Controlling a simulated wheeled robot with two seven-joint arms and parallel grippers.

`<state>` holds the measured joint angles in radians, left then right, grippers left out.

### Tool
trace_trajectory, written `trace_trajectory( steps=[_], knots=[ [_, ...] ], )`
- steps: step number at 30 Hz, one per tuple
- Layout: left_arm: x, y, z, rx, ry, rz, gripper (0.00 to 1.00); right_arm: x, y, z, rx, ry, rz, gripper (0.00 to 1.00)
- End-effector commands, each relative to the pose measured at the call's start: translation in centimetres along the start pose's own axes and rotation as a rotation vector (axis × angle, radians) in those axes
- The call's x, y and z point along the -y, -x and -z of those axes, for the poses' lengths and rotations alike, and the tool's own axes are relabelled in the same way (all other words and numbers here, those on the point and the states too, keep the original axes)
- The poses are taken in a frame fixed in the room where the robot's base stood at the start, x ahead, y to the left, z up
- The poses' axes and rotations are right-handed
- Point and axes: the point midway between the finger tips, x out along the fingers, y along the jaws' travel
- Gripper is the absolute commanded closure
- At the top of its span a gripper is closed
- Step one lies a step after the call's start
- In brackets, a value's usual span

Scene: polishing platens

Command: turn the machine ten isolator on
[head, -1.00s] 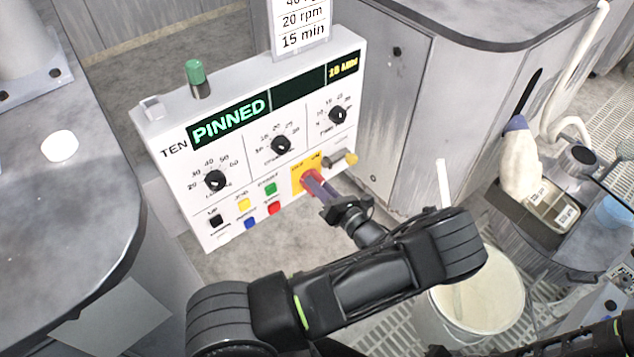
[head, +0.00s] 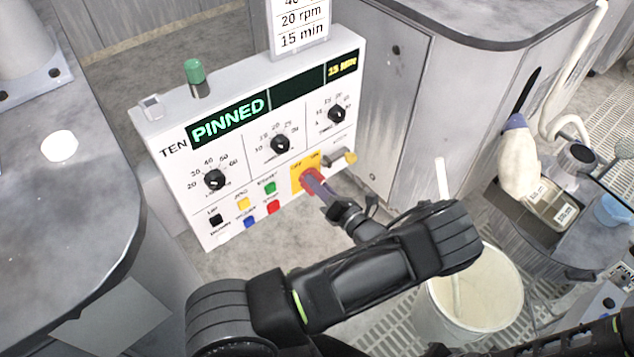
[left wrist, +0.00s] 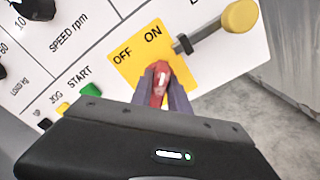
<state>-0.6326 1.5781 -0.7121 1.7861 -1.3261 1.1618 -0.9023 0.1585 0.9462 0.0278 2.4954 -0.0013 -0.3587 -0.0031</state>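The machine ten isolator is a red handle (left wrist: 159,82) on a yellow plate (left wrist: 135,70) marked OFF and ON. In the head view the isolator (head: 309,178) sits low on the right part of the white panel labelled TEN. My left gripper (head: 318,186) reaches it from the lower right. In the left wrist view its two fingers (left wrist: 162,84) lie on either side of the red handle and appear closed on it. The handle's tip shows below the ON label; its exact setting is hard to tell behind the fingers. My right gripper is not in view.
The panel (head: 235,155) shows PINNED on its display (head: 229,120), with black dials and several coloured buttons left of the isolator. A yellow-ended lever (left wrist: 238,16) sits close right of the plate. A white bucket (head: 425,312) stands below my left arm.

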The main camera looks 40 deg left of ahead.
Motion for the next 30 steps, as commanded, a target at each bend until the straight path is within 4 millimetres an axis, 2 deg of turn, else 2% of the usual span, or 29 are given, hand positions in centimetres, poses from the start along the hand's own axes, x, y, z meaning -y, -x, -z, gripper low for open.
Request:
trace_trajectory(
  steps=[1, 6, 16, 20, 30],
  knots=[
    [0.0, 0.0, 0.0, 0.000, 0.000, -0.001, 0.74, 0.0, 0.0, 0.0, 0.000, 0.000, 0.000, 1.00],
    [0.0, 0.0, -0.1, 0.001, 0.002, -0.001, 0.62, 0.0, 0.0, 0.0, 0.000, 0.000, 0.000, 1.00],
    [0.0, 0.4, -0.1, 0.003, 0.003, -0.001, 0.62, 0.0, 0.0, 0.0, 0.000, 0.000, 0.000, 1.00],
    [0.1, 1.9, -0.1, 0.002, 0.003, 0.000, 0.62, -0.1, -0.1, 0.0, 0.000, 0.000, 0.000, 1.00],
    [0.1, 7.1, -0.1, 0.002, 0.003, 0.000, 0.62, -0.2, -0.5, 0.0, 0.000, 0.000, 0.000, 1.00]
  ],
)
